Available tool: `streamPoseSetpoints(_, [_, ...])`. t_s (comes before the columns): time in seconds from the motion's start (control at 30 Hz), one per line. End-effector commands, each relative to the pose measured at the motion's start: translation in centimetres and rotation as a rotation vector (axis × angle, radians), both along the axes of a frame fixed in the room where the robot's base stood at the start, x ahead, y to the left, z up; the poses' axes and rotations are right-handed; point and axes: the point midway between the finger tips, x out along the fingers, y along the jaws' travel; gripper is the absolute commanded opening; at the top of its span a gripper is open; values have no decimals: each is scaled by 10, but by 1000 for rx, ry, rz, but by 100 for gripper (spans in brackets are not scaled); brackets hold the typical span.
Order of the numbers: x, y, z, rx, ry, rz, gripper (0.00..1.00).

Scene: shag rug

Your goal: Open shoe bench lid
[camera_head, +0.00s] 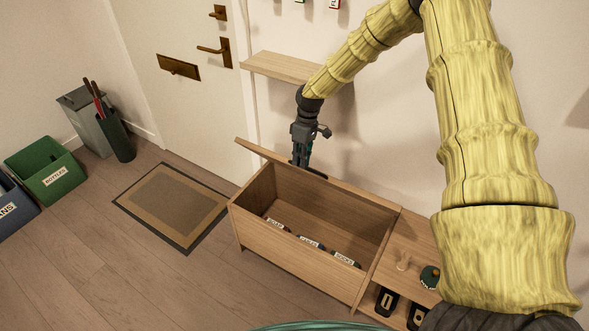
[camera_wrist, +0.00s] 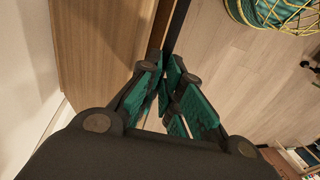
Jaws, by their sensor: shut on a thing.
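The wooden shoe bench (camera_head: 300,265) stands against the wall with its storage box open at the top. Its lid (camera_head: 262,152) is raised and tilted up along the back side. Inside the box lie several dark items with white labels (camera_head: 310,243). My gripper (camera_head: 302,164) points down at the lid's upper edge and is shut on it. In the wrist view the teal-padded fingers (camera_wrist: 166,85) close at the edge of the wooden lid (camera_wrist: 100,45). The exact contact is partly hidden by the fingers.
A wall shelf (camera_head: 275,67) is close behind my arm. A door (camera_head: 185,100) and doormat (camera_head: 172,205) are on the left, with a green crate (camera_head: 45,170) and an umbrella stand (camera_head: 118,138) beyond. A lower shelf section (camera_head: 405,240) with small items adjoins the box's right.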

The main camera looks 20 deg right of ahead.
Motion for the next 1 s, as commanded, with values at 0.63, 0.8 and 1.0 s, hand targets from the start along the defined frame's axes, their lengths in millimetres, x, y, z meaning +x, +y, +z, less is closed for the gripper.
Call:
streamPoseSetpoints(0.63, [5,-18,-5,-11,-3,-4,20])
streamPoseSetpoints(0.8, [4,-17,-5,-11,0,-4,32])
streamPoseSetpoints(1.0, [4,-16,-3,-10,1,-4,32])
